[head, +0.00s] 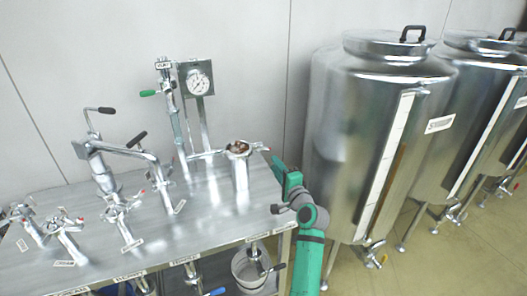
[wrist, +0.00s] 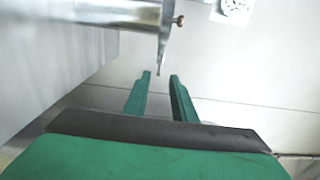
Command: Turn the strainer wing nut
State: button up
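The upright metal cylinder (head: 240,172), which looks like the strainer, stands at the right end of the steel bench. Its top is open, with brownish matter at the rim. A small metal piece (head: 262,148) juts from the right of its top; I cannot tell if it is the wing nut. In the wrist view, a metal body (wrist: 125,12) carries a thin downward tab (wrist: 163,45) and a copper-coloured knob (wrist: 180,20). My gripper (wrist: 160,76) is open and empty, its green fingertips just below the tab. In the head view, my gripper (head: 280,165) is right of the cylinder.
The steel bench (head: 215,222) holds several valves and pipe fittings to the left. A pressure gauge (head: 198,83) stands behind on a post. A large steel tank (head: 340,130) stands close to the right of my arm. A bucket (head: 248,272) sits under the bench.

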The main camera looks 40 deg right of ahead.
aim_at(263, 149)
jog(key=x, duration=0.9)
jog(key=shift+w, duration=0.35)
jog(key=shift+a, duration=0.1)
grip_shut()
